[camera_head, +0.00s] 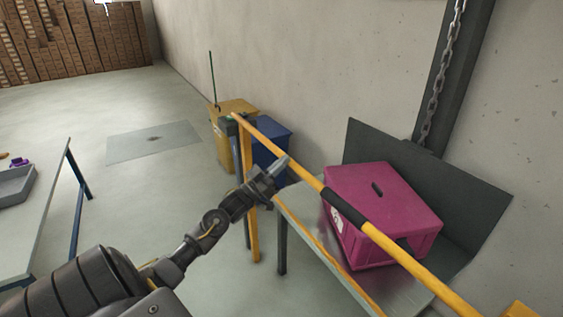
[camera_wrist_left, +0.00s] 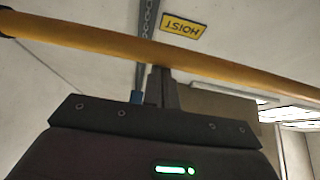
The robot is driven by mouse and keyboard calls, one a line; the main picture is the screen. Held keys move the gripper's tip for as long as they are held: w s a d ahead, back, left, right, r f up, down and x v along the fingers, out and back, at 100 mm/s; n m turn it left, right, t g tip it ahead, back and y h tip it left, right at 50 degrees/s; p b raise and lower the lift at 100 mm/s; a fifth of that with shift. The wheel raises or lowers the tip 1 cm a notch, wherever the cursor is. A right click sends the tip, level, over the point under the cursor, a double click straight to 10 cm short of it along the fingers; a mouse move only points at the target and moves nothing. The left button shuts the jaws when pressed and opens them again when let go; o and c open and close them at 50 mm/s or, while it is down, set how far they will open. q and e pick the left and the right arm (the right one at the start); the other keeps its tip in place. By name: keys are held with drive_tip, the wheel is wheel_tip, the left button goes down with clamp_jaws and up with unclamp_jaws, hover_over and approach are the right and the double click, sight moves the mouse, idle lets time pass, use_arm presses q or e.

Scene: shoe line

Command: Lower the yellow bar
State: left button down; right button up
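The yellow bar (camera_head: 400,254) has a black sleeve and runs from the top of a yellow post (camera_head: 247,190) towards the lower right, crossing in front of a magenta box. My left gripper (camera_head: 281,166) is close beside the bar near the post end, its narrow fingers together. In the left wrist view the bar (camera_wrist_left: 110,42) crosses the whole picture, and the fingertips (camera_wrist_left: 162,70) meet its edge. The fingers do not wrap around it. Whether they touch it is unclear. My right gripper is in neither view.
The magenta box (camera_head: 375,195) sits on a metal table (camera_head: 300,207) behind the bar, against a dark panel (camera_head: 470,200). A yellow bin (camera_head: 234,108) and a blue bin (camera_head: 272,137) stand by the wall. A chain (camera_head: 433,95) hangs behind. Open floor lies at left.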

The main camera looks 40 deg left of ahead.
use_arm(q)
drive_tip(key=shift+d+f, duration=0.15)
drive_tip(key=shift+f, duration=0.6)
wheel_tip(320, 180, up, 5)
drive_tip(key=p, duration=0.4)
drive_tip(key=r+b+v, duration=0.1)
drive_tip(key=b+v, duration=0.2)
drive_tip(key=v, duration=0.7)
drive_tip(key=shift+s+a+f, duration=0.2)
drive_tip(key=shift+s+a, duration=0.1)
drive_tip(key=shift+s, duration=0.15)
